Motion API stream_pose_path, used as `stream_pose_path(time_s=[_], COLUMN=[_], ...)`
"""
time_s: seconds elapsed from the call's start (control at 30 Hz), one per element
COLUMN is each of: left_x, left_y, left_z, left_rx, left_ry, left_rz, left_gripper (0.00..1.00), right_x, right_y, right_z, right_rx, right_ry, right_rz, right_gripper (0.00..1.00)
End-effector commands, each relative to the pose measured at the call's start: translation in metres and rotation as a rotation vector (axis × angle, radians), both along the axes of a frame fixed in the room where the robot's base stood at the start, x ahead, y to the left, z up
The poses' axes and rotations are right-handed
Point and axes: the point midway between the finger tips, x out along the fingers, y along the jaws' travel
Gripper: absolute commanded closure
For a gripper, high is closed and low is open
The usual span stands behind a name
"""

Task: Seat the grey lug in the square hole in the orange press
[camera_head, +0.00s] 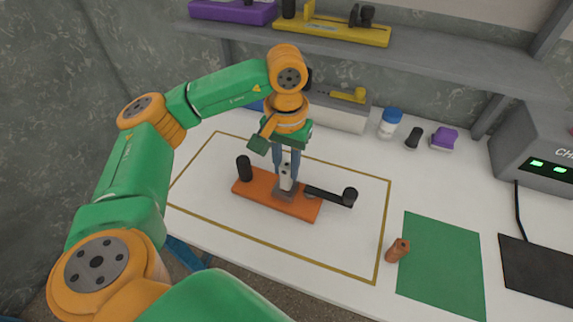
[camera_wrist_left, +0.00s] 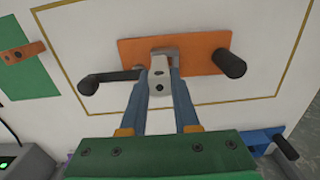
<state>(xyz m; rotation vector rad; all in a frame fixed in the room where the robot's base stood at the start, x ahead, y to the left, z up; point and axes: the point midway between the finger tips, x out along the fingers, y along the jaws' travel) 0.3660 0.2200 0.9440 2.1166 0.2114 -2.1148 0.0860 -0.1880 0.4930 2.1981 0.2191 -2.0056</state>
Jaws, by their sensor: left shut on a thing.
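The orange press (camera_head: 258,194) lies flat inside the outlined area, with a black post at its left end and a black lever (camera_head: 325,194) at its right. My left gripper (camera_head: 287,180) points down over the press, its blue fingers shut on the pale grey lug (camera_wrist_left: 159,80). In the wrist view the gripper (camera_wrist_left: 160,85) has the lug between its fingers, its end at a darker grey block (camera_wrist_left: 166,53) on the orange press (camera_wrist_left: 203,55). The square hole is hidden; I cannot tell how deep the lug sits. My right gripper is out of view.
A white-blue jar (camera_head: 390,123) and a grey charger box (camera_head: 535,145) stand at the back right. A shelf (camera_head: 400,60) hangs behind. The white table around the press is mostly clear.

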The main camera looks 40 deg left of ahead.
Motion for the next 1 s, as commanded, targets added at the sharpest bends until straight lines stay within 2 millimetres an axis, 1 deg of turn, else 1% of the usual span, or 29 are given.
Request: stream_pose_path(time_s=[0.03, 0.17, 0.2, 0.33, 0.37, 0.47, 0.57, 0.7, 0.73, 0.77, 0.8, 0.83, 1.0], left_x=[0.004, 0.011, 0.014, 0.014, 0.014, 0.014, 0.014, 0.014, 0.014, 0.014, 0.014, 0.014, 0.014], left_y=[0.004, 0.011, 0.013, 0.014, 0.014, 0.013, 0.013, 0.013, 0.013, 0.013, 0.013, 0.013, 0.013], left_z=[-0.014, -0.022, -0.027, -0.056, -0.059, -0.054, -0.053, -0.058, -0.057, -0.056, -0.056, -0.056, -0.056], left_rx=[0.000, -0.001, 0.000, 0.001, 0.000, 0.000, 0.000, -0.001, -0.001, -0.001, -0.001, -0.001, -0.001], left_ry=[-0.001, 0.000, 0.000, -0.001, -0.001, -0.002, -0.001, -0.001, -0.001, -0.001, -0.001, -0.001, -0.001], left_rz=[0.003, 0.000, 0.000, -0.001, -0.001, -0.001, -0.001, -0.002, -0.002, -0.002, -0.002, -0.002, -0.002], left_gripper=[1.00, 1.00, 1.00, 1.00, 1.00, 1.00, 1.00, 1.00, 0.65, 0.57, 0.46, 0.41, 0.41], right_x=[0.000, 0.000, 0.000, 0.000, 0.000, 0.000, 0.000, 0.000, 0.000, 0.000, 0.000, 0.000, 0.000], right_y=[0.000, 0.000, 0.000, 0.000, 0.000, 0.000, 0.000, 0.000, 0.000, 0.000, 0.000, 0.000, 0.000], right_z=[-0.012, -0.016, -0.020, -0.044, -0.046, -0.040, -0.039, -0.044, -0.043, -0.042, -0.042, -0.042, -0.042], right_rx=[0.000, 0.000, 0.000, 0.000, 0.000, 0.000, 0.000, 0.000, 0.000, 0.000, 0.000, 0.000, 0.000], right_ry=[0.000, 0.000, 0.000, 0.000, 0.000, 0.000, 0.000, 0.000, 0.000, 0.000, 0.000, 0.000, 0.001], right_rz=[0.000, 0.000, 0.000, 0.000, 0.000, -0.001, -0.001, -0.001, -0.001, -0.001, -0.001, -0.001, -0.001], right_gripper=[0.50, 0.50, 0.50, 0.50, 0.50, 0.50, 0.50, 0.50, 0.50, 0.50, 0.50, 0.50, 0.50])
